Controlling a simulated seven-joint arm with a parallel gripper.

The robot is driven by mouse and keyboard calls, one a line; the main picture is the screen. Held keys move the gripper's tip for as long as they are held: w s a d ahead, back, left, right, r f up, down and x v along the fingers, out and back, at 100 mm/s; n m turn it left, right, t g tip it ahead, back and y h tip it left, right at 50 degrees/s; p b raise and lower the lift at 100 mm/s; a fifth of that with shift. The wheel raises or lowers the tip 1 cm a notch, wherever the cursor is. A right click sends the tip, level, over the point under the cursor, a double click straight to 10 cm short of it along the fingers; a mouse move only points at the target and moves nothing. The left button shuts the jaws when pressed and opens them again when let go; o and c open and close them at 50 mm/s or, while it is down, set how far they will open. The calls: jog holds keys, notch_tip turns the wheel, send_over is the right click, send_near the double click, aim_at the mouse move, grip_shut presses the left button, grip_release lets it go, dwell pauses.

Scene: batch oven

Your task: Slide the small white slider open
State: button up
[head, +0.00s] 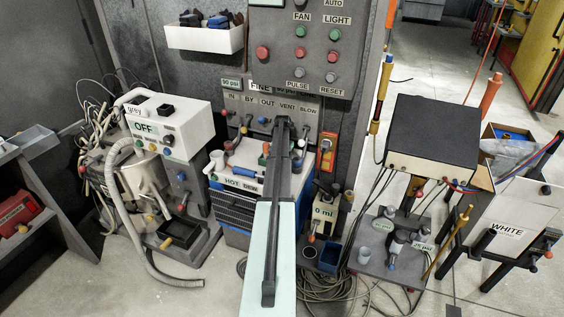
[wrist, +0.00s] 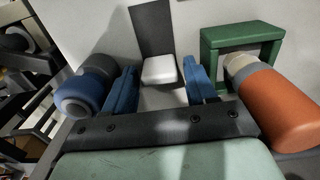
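The small white slider (wrist: 159,70) sits at the lower end of a dark slot (wrist: 152,28) on a light grey panel in the wrist view. My gripper (wrist: 161,84) has two blue fingers, spread apart, one on each side of the slider. A gap shows between the slider and each finger, so it is not gripped. I cannot tell the depth between fingertips and panel. In the head view my gripper (head: 283,122) is at the panel under the valve labels, and my arm hides the slider there.
In the wrist view a blue knob (wrist: 82,97) is close left of my fingers. A green frame (wrist: 240,45) and an orange cylinder (wrist: 280,108) are close on the right. In the head view a white box marked OFF (head: 170,125) stands left, and a dark box (head: 433,135) stands right.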

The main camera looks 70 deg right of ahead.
jog(key=shift+o, duration=0.5)
jog(key=shift+a, duration=0.1)
jog(key=shift+r, duration=3.75)
